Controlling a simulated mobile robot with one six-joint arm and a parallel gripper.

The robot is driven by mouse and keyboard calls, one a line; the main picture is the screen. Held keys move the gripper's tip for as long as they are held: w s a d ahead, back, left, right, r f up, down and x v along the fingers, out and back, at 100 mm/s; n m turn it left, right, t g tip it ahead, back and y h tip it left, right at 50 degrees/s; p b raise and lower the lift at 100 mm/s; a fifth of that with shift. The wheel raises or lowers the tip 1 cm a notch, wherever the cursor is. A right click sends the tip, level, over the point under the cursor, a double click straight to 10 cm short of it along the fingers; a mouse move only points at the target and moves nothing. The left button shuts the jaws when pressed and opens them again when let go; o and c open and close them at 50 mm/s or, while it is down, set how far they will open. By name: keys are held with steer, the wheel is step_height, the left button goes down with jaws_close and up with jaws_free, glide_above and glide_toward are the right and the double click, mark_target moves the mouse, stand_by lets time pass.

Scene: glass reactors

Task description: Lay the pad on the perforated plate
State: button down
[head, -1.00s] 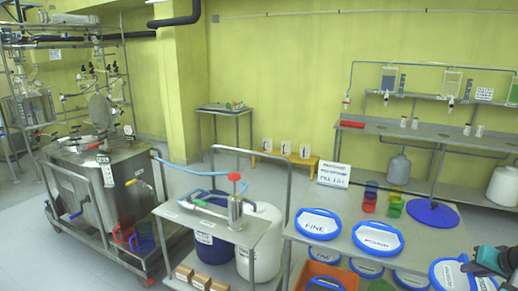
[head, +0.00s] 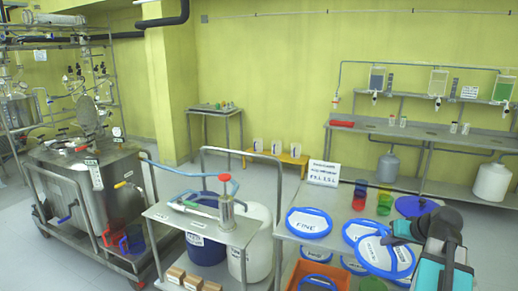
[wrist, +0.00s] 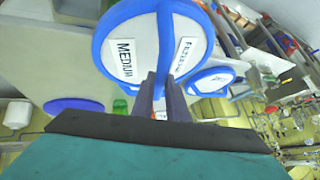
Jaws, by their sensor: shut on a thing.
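A round white pad with a blue rim (head: 385,262) is held by my gripper (head: 394,240), which is shut on its rim. In the wrist view the held pad (wrist: 150,38) fills the upper middle, with a "MEDIUM" label, and my gripper's two fingers (wrist: 161,90) meet at its near edge. The pad appears tilted and partly overlaps, in the head view, a second blue-rimmed pad (head: 362,229) on the table. A "FINE" pad (head: 309,222) lies to the left. I cannot make out the perforated plate. A steel vessel (head: 110,190) with a raised lid stands at the left; its inside is hidden.
The grey table (head: 290,236) also bears a white sign (head: 322,174), coloured cups (head: 384,202) and a flat blue disc (head: 416,206). More pads are on a shelf below. A cart (head: 160,212) with a pump-like steel device stands between table and vessel.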

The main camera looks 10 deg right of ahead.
steer(key=w+a, duration=0.6)
steer(key=a, duration=0.7)
steer(key=w+a, duration=0.6)
steer(key=a, duration=0.8)
steer(key=w+a, duration=0.7)
steer(key=a, duration=0.6)
steer(key=shift+a+r, duration=0.3)
steer(key=shift+r, duration=0.05)
steer(key=shift+w, duration=0.1)
steer(key=x, duration=0.3)
steer(key=shift+w, duration=0.1)
